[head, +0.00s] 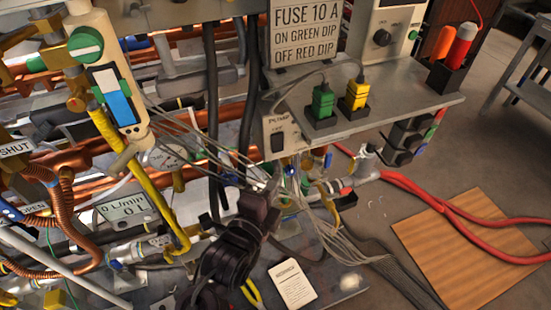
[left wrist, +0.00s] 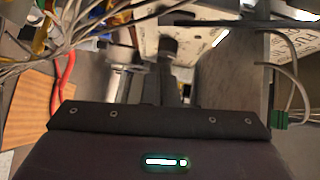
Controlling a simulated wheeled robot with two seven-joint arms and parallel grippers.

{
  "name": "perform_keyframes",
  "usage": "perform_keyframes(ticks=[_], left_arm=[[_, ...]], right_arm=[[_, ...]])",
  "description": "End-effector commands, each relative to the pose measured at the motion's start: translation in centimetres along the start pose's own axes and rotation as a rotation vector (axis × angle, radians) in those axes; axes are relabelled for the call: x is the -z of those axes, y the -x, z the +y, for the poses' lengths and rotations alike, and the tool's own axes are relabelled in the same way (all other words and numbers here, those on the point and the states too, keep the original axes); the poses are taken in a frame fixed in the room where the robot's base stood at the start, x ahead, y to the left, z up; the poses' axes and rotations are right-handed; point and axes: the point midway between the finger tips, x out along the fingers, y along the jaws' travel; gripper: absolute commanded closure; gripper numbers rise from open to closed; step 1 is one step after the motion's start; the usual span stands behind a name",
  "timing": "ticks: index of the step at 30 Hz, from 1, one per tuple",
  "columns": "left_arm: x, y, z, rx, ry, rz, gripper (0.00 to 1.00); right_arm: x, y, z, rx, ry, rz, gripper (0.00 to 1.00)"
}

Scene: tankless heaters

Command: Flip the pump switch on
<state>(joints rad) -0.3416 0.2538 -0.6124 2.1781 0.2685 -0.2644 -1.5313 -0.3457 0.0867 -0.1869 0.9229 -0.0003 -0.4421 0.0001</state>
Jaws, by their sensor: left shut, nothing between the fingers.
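The pump switch (head: 278,141) is a small dark rocker on a pale panel labelled PUMP, with OFF marked by it. It sits below the front edge of the grey shelf, left of the green plug. My left gripper (head: 270,192) is below the switch and apart from it in the head view, among hanging grey wires. Its fingers are shut and empty. In the left wrist view the gripper (left wrist: 170,75) points up toward a pale panel (left wrist: 150,22); I cannot make out the switch there. My right gripper is not in view.
Green (head: 322,101) and yellow (head: 357,94) plugs stand on the shelf (head: 400,112). Loose grey wires (head: 335,235) hang around my left gripper. Copper and yellow pipes crowd the left. A red hose (head: 420,190) and wooden board (head: 470,245) lie on the floor at right.

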Motion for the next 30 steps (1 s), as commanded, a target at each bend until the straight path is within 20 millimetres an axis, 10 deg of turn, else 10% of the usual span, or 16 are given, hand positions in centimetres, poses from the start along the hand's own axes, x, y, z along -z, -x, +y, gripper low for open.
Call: perform_keyframes(ticks=[12, 30], left_arm=[[-2.1, -6.6, 0.0, 0.0, -0.002, -0.001, 1.0], [-3.1, -7.6, 0.4, 0.023, -0.027, 0.001, 1.0]], right_arm=[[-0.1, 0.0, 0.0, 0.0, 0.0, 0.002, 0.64], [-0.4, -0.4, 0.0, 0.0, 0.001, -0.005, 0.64]])
